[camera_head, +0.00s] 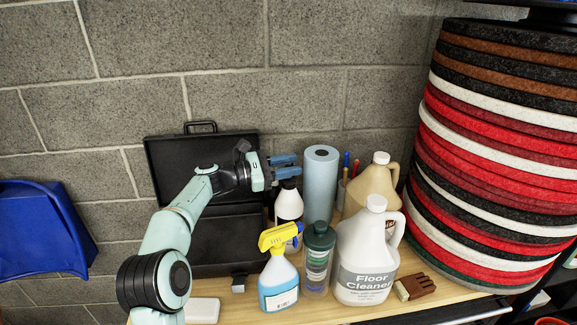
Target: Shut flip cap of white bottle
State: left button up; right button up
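A white bottle (289,206) with a dark top stands upright on the wooden bench, behind the yellow-headed spray bottle. My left gripper (286,167) is right at the top of this bottle, its blue fingers pointing right. The fingers cover the bottle's cap, so I cannot see whether the flip cap is up or down, or whether the fingers touch it. The two fingers show one above the other, close together; whether there is a gap is unclear. My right gripper is not in view.
A blue spray bottle (279,284), a dark-capped green bottle (317,262), a white floor cleaner jug (366,255), a tan jug (374,190) and a blue roll (321,185) crowd close around. An open black case (222,242) lies behind my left arm. Stacked round pads (495,150) stand right.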

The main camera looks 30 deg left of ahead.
pick_arm(q)
jog(key=b+v, duration=0.1)
jog(key=v, duration=1.2)
jog(key=shift+s, duration=0.15)
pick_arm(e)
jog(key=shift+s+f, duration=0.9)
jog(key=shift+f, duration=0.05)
pick_arm(q)
jog(key=shift+a, duration=0.1)
jog(key=x, duration=1.5)
jog(key=shift+w+p, duration=0.3)
jog(key=shift+p, duration=0.1)
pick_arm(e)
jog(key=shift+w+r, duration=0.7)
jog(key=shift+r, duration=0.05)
pick_arm(q)
grip_shut()
